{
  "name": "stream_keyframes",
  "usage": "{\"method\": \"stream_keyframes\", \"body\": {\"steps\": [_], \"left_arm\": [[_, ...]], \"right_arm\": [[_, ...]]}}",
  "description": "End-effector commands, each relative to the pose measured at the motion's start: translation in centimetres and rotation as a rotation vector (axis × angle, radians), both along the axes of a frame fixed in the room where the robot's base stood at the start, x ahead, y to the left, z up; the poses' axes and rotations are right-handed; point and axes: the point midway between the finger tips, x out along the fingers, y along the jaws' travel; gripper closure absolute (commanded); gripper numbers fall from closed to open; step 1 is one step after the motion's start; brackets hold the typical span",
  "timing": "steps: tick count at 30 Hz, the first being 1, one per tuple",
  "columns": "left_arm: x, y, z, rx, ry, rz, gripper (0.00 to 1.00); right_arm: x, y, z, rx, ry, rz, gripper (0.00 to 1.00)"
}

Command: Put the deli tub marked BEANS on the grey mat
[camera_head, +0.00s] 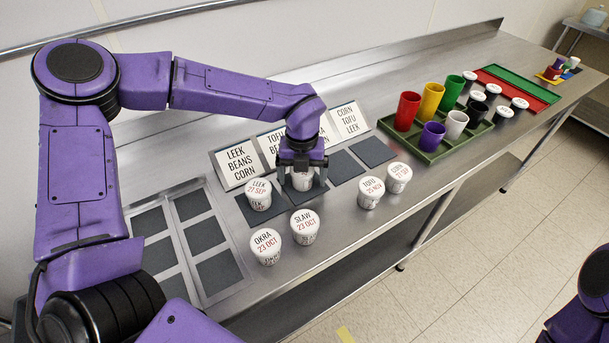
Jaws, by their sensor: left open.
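My left gripper (302,182) points down over the counter, its fingers open on either side of a white deli tub (302,180). The gripper covers that tub's lid, so I cannot read its mark; the tub appears to stand on a dark grey mat (312,195). I can read BEANS on no lid in view. Other grey mats lie along the row: one under the LEEK tub (259,193), and bare ones in the middle (345,168) and at the right end (373,152). My right gripper is out of view.
The OKRA (266,246), SLAW (305,227), TOFU (370,192) and CORN (398,177) tubs stand near the front edge. Label cards, including LEEK BEANS CORN (237,166), stand behind the mats. A green tray (432,152) with colored cups is right; a mat frame (220,300) is left.

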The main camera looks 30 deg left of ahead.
Motion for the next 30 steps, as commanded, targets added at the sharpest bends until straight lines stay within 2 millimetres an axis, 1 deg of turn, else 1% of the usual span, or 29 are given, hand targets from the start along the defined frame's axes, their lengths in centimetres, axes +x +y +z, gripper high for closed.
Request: {"method": "stream_keyframes", "body": {"steps": [3,5,8,12,15,18,22,30], "left_arm": [[0.0,0.0,0.7,0.0,-0.001,0.0,0.08],[0.1,0.0,1.3,-0.001,-0.003,0.001,0.08],[0.1,0.0,3.6,-0.001,-0.006,0.001,0.08],[0.1,0.0,7.4,-0.001,-0.006,0.002,0.08],[0.0,0.0,9.6,-0.001,-0.005,0.001,0.08],[0.1,0.1,11.2,0.0,-0.002,0.001,0.08],[0.0,0.0,12.3,0.0,-0.001,0.0,0.08],[0.0,0.0,12.4,0.0,0.0,0.0,0.08]], "right_arm": [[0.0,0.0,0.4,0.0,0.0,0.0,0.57],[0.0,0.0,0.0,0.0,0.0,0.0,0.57],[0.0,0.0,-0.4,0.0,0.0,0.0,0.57],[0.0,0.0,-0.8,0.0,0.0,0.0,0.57],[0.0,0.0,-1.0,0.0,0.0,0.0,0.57],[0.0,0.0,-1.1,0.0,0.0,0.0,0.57],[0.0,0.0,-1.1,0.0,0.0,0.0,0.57],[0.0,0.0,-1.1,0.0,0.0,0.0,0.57]]}}
